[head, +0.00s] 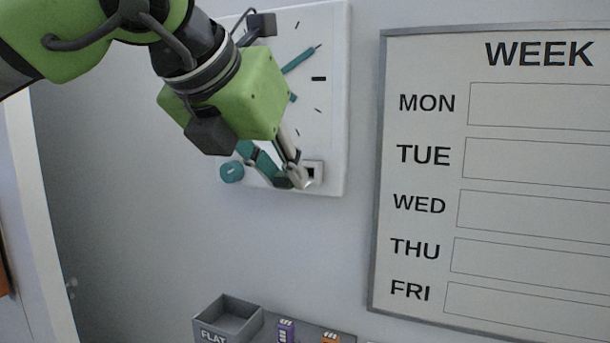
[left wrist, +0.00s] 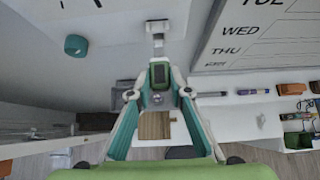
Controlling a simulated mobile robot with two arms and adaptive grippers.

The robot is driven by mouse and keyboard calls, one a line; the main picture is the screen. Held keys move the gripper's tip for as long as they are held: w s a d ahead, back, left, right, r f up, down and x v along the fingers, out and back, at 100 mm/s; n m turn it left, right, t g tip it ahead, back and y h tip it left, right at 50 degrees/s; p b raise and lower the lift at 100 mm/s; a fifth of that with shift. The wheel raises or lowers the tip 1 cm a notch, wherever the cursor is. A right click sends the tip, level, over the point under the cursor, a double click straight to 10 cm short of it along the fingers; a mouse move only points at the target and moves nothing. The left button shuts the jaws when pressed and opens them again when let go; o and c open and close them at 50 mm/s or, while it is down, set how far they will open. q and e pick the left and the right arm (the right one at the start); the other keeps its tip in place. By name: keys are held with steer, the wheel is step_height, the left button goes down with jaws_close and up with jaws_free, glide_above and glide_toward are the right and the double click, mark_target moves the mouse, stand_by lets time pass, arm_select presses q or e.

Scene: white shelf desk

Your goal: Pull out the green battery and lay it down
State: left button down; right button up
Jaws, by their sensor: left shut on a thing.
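A white wall clock (head: 335,100) with teal hands hangs behind my left gripper (head: 292,180). A small pale battery holder (head: 316,168) with a dark opening sits at its lower right corner. In the left wrist view, my left gripper (left wrist: 158,80) is shut on the green battery (left wrist: 160,73), a dark green block between the fingertips. The holder (left wrist: 158,27) is just above it in that view. I cannot tell whether the battery's end is still inside the holder. The head view does not clearly show the battery. My right gripper is not in view.
A teal knob (head: 231,171) sits at the clock's lower left. A grey bin marked FLAT (head: 228,318), a purple item (head: 286,331) and an orange item (head: 330,339) are below. A WEEK board (head: 420,180) hangs to the right. A marker (left wrist: 252,91) lies on the white shelf.

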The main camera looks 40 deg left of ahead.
mark_target(280, 177)
arm_select(q)
steer(key=shift+s+d+r, duration=0.2)
steer(key=shift+s+r, duration=0.15)
steer(key=shift+s, duration=0.35)
steer(key=shift+s+d+r, duration=0.2)
steer(key=shift+s+r, duration=0.15)
steer(key=shift+s, duration=0.35)
